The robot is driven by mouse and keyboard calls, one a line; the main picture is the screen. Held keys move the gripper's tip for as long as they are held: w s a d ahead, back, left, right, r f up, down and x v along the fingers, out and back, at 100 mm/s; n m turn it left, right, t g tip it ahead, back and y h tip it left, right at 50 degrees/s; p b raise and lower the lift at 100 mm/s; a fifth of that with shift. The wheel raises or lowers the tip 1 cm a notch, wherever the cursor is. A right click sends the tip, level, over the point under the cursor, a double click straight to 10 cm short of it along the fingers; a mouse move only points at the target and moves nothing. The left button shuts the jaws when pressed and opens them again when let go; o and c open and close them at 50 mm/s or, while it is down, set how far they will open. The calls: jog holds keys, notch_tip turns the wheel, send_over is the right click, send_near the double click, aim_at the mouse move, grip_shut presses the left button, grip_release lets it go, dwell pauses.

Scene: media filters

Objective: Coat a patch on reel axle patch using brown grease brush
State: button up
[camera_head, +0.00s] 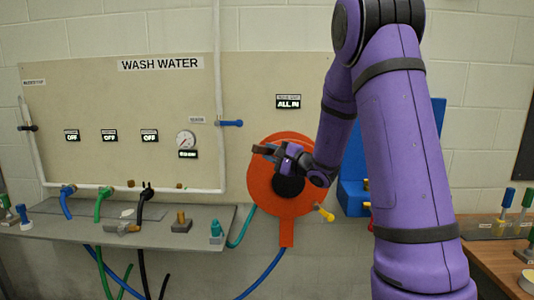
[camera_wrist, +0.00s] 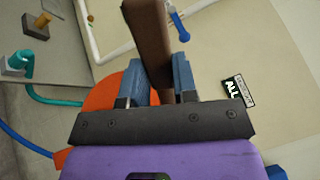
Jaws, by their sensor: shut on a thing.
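My gripper (camera_head: 274,153) is in front of the upper part of the orange reel (camera_head: 262,192) on the wall. In the wrist view its two blue-grey fingers (camera_wrist: 163,78) are shut on a brown block-like thing (camera_wrist: 148,38), seemingly the brown grease brush. Its bristles cannot be made out. The reel has a dark round hub (camera_head: 289,187), partly covered by my wrist. Part of the orange reel also shows behind the fingers in the wrist view (camera_wrist: 104,92). I cannot make out the axle patch or whether the brush touches the reel.
A grey shelf (camera_head: 70,228) with hoses and fittings runs along the left. A yellow-handled crank (camera_head: 325,213) sits at the reel's lower right. A blue bracket (camera_head: 351,198) is behind my arm. A wooden table (camera_head: 500,262) with several brushes stands at right.

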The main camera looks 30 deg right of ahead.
jog(key=shift+w+a, duration=0.55)
jog(key=shift+a, duration=0.2)
jog(key=shift+w+a, duration=0.5)
jog(key=shift+a, duration=0.2)
dwell(0.6)
jog(key=s+a, duration=0.3)
jog(key=s, duration=0.2)
jog(key=shift+a, duration=0.2)
dwell(0.3)
jog(key=shift+s+a, duration=0.45)
jog(key=shift+s, duration=0.2)
jog(key=shift+s+a, duration=0.4)
jog(key=shift+s, duration=0.2)
